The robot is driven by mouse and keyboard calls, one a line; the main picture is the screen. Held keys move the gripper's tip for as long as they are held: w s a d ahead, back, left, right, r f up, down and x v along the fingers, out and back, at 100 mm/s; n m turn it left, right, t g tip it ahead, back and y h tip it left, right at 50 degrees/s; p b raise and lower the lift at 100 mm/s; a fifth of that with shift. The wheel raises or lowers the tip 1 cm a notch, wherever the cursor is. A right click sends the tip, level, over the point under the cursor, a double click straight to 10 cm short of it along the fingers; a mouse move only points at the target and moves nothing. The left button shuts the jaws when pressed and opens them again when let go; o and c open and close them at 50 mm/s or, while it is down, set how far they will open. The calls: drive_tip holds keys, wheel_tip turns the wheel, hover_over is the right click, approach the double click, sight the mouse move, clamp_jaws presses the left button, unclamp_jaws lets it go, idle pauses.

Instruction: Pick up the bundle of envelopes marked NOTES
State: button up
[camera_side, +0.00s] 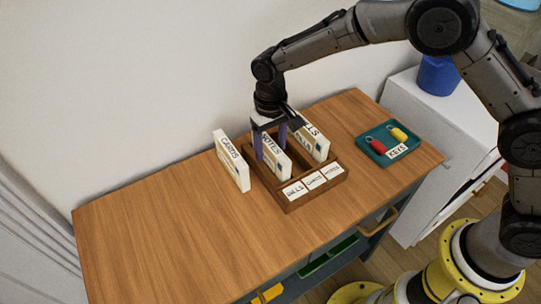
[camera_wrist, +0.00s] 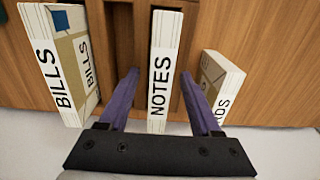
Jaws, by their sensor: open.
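The NOTES bundle (camera_side: 275,159) is a cream block of envelopes standing upright in the left compartment of a wooden rack (camera_side: 317,195). Its NOTES label also faces up in the wrist view (camera_wrist: 162,75). My gripper (camera_side: 270,150) is over it, pointing down. Its purple fingers are open, one on each side of the bundle, as the wrist view (camera_wrist: 160,82) also shows. A gap shows between the bundle and each finger there. The BILLS bundle (camera_side: 316,146) stands in the right compartment and appears in the wrist view (camera_wrist: 62,65).
The CARDS bundle (camera_side: 231,160) stands on the wooden tabletop (camera_side: 160,220) just left of the rack. It also shows near the right finger in the wrist view (camera_wrist: 216,80). A teal KEYS tray (camera_side: 376,152) holds red and yellow items at right. The left tabletop is clear.

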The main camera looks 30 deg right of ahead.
drive_tip(key=shift+f, duration=0.7)
clamp_jaws()
